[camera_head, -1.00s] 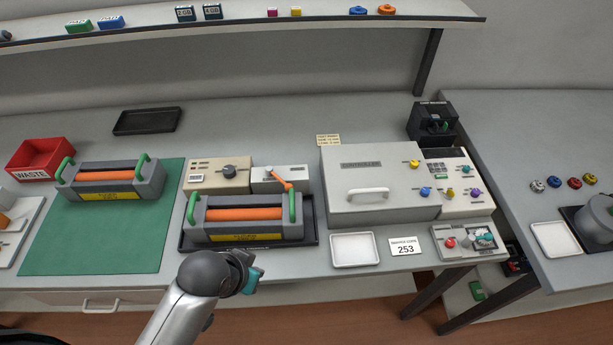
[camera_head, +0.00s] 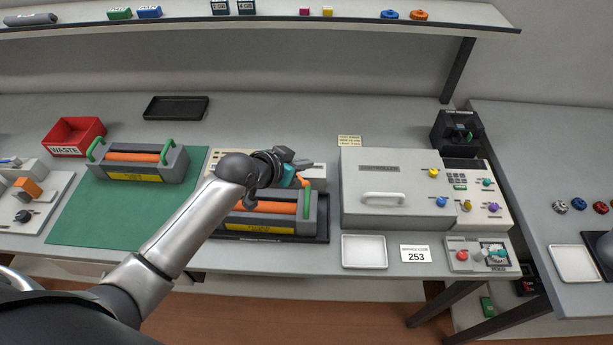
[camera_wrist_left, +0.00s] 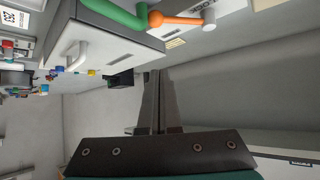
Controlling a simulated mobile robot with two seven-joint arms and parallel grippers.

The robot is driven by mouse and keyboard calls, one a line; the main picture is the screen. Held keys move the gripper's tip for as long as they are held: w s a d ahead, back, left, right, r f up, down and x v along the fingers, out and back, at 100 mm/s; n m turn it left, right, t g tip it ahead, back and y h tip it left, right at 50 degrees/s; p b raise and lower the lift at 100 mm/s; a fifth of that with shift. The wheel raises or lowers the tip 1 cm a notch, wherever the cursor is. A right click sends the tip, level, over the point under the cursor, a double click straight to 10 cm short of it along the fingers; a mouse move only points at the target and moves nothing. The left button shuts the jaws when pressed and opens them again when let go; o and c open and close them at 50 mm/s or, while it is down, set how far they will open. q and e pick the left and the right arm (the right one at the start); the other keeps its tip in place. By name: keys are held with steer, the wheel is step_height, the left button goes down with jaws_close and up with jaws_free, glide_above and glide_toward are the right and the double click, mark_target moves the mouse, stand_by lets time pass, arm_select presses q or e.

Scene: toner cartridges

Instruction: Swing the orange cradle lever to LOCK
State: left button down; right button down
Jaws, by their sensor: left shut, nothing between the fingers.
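The orange cradle lever (camera_head: 304,182) is mostly hidden behind my left gripper in the head view, with its ball end showing. In the left wrist view the lever (camera_wrist_left: 181,20) spans from an orange ball to a grey pivot at the top, beside a green cartridge handle (camera_wrist_left: 118,12). My left gripper (camera_head: 303,164) is over the white lever box (camera_head: 318,172), behind the cartridge in the cradle (camera_head: 262,224). Its fingers (camera_wrist_left: 155,76) are together and empty, apart from the lever in the wrist view. My right gripper is not in view.
The cradle tray (camera_head: 322,232) sits under the cartridge. A large controller box (camera_head: 375,205) stands to the right. Another cartridge (camera_head: 140,161) lies on the green mat (camera_head: 90,225) at left. A white tray (camera_head: 364,252) is in front. A shelf (camera_head: 400,36) runs above the bench.

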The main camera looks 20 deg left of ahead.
mark_target(306, 181)
arm_select(q)
steer(key=shift+w+d+f+b, duration=0.1)
steer(key=shift+w+f, duration=0.05)
steer(key=shift+f, duration=0.8)
steer(key=shift+w+d+f+b, duration=0.1)
steer(key=shift+w+f, duration=0.1)
steer(key=shift+f, duration=0.7)
steer(key=shift+w+f+b, duration=0.1)
steer(key=shift+w+f, duration=0.05)
steer(key=shift+f, duration=0.8)
